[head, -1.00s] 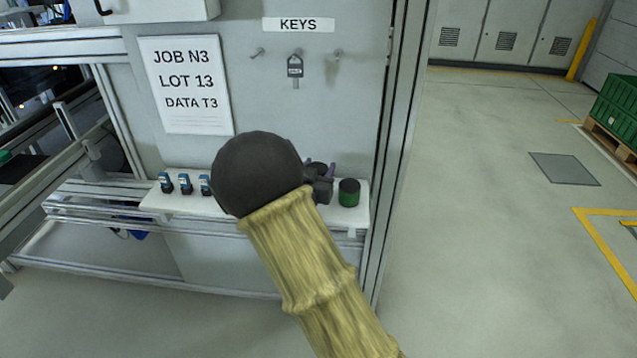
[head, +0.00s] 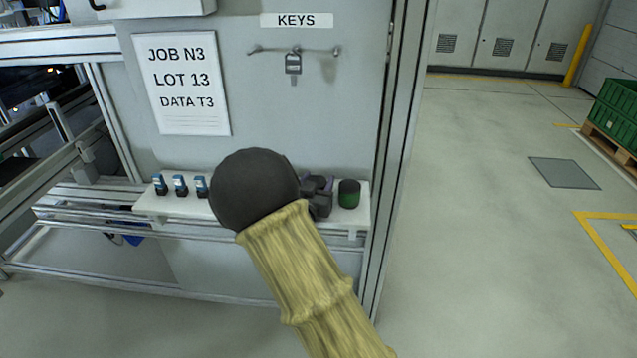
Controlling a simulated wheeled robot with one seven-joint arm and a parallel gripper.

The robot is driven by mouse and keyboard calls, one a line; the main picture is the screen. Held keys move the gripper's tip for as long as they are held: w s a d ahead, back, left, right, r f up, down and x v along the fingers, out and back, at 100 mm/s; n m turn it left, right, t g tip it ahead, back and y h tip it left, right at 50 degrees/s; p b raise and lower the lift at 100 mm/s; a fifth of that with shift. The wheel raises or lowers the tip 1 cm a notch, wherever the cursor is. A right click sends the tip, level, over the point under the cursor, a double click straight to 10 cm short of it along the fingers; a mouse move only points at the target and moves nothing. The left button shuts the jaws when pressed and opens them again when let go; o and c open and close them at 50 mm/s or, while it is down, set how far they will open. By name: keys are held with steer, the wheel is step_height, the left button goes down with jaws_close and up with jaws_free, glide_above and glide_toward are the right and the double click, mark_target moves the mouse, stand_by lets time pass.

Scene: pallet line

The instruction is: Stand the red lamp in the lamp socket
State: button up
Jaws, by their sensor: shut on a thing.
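My gripper (head: 317,186) shows only in part, just right of the dark round joint of my arm, in front of the white shelf. Its purple-edged fingers are shut on a dark thing that is mostly hidden. I see no red on it, so I cannot tell whether it is the red lamp. No red lamp shows elsewhere. I cannot make out the lamp socket; my arm covers the middle of the shelf. A short dark cylinder with a green band (head: 349,194) stands upright at the shelf's right end, beside my gripper and apart from it.
The white shelf (head: 150,205) carries several small blue-and-black parts (head: 180,185) on its left. Above are a paper sheet (head: 182,85), a KEYS label (head: 296,20) and a hanging padlock (head: 293,63). A metal post (head: 388,160) bounds the right; open floor lies beyond.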

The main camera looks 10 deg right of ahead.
steer(key=shift+f, duration=0.2)
steer(key=o, duration=0.8)
steer(key=shift+r, duration=0.1)
steer(key=shift+o, duration=0.9)
steer(key=shift+w, duration=0.2)
steer(key=shift+s+a, duration=0.1)
steer(key=shift+a, duration=0.05)
steer(key=shift+s, duration=0.1)
steer(key=shift+d, duration=0.2)
steer(key=v, duration=1.7)
steer(key=shift+s+a+r, duration=0.15)
steer(key=shift+r, duration=0.15)
